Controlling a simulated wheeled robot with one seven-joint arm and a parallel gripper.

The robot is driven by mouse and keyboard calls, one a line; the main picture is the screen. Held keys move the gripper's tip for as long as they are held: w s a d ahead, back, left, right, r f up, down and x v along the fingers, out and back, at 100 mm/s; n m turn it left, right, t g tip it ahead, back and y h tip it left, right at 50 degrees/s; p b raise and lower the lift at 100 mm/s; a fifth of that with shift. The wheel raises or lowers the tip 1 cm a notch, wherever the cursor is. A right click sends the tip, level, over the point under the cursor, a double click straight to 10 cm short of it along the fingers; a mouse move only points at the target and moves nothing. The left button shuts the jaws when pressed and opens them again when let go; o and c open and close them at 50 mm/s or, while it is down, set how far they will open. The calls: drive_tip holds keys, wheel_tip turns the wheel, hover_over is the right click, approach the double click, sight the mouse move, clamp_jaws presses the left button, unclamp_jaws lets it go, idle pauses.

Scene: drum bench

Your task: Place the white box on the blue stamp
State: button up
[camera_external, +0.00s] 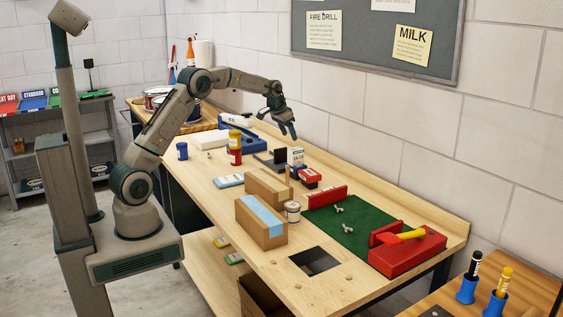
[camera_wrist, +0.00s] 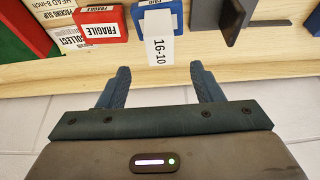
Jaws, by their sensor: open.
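The small white box marked 16-10 (camera_wrist: 160,40) is in the wrist view, in line with the gap between my fingers and beyond their tips. It overlaps the blue stamp (camera_wrist: 177,14) there and appears to sit on it. In the external view the white box (camera_external: 298,155) stands upright among the stamps, beside a dark upright plate; the blue stamp is mostly hidden there. My gripper (camera_external: 290,133) is open and empty, above and behind the box, near the wall. Its two fingers also show in the wrist view (camera_wrist: 158,85), apart from the box.
Red stamps (camera_external: 309,175) lie just right of the box; one is marked FRAGILE (camera_wrist: 102,22). A dark upright plate (camera_wrist: 233,18) stands on the other side. Cardboard boxes (camera_external: 262,222), a can (camera_external: 292,211) and a green mat (camera_external: 345,222) are nearer the front. The wall runs close behind.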

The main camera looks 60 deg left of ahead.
drive_tip(key=s+d+r, duration=0.5)
drive_tip(key=s, duration=0.4)
drive_tip(key=s+d+r, duration=0.4)
drive_tip(key=s+r, duration=0.1)
drive_tip(key=s, duration=0.5)
drive_tip(key=s+d+f, duration=0.2)
drive_tip(key=s, duration=1)
drive_tip(key=s+d+f+g, duration=0.1)
drive_tip(key=s+d+f, duration=0.2)
drive_tip(key=s, duration=1)
drive_tip(key=shift+s+d, duration=0.2)
drive_tip(key=shift+s, duration=0.05)
drive_tip(key=shift+f, duration=0.1)
